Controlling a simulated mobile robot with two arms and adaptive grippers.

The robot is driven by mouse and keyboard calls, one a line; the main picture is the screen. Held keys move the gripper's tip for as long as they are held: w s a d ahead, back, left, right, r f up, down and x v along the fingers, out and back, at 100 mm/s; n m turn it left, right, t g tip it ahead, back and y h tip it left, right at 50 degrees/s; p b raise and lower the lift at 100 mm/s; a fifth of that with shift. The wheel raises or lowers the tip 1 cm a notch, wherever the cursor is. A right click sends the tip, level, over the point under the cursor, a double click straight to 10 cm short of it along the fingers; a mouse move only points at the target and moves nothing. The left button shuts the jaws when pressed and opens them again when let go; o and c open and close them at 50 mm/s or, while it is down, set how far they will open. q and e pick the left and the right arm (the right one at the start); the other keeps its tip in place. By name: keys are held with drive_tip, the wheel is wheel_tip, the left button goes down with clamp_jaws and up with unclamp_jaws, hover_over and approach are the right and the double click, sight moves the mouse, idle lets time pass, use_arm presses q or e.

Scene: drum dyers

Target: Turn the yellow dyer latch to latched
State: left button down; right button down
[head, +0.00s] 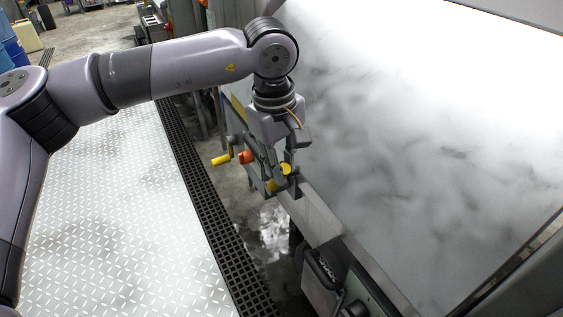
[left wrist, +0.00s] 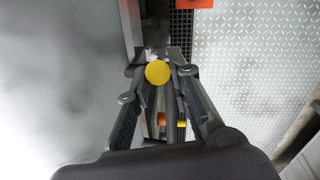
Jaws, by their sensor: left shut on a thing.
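The yellow dyer latch shows in the head view as a yellow round knob (head: 286,169) at the edge of the large grey dyer (head: 400,150). In the left wrist view the yellow knob (left wrist: 158,72) sits between my fingertips. My left gripper (head: 281,180) points down from above and is shut on this yellow latch knob; its fingers hide part of the latch. Whether the latch stands at latched cannot be told. My right gripper is not in view.
An orange knob (head: 246,156) and a yellow handle (head: 221,159) stick out beside the gripper on the left. A black floor grating (head: 215,220) runs along the dyer. The patterned metal floor (head: 130,220) on the left is clear.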

use_arm(q)
drive_tip(key=shift+w+r, duration=0.1)
drive_tip(key=shift+w+a+r+g+h+p, duration=0.25)
drive_tip(key=shift+w+a+g+h+p, duration=0.2)
drive_tip(key=shift+w+g+p, duration=0.15)
drive_tip(key=shift+w+a+r+g+h+p, duration=0.25)
drive_tip(key=shift+w+a+g+h+p, duration=0.15)
drive_tip(key=shift+w+g+p, duration=0.15)
drive_tip(key=shift+w+a+g+h+p, duration=0.35)
drive_tip(key=shift+w+a+g+h, duration=0.15)
drive_tip(key=shift+w+g, duration=0.25)
drive_tip(key=shift+w+a+g+h+p, duration=0.3)
drive_tip(key=shift+w+a+g+h, duration=0.15)
drive_tip(key=shift+w+g, duration=0.25)
drive_tip(key=shift+w+a, duration=0.1)
drive_tip(key=shift+w, duration=0.05)
drive_tip(key=shift+w, duration=0.1)
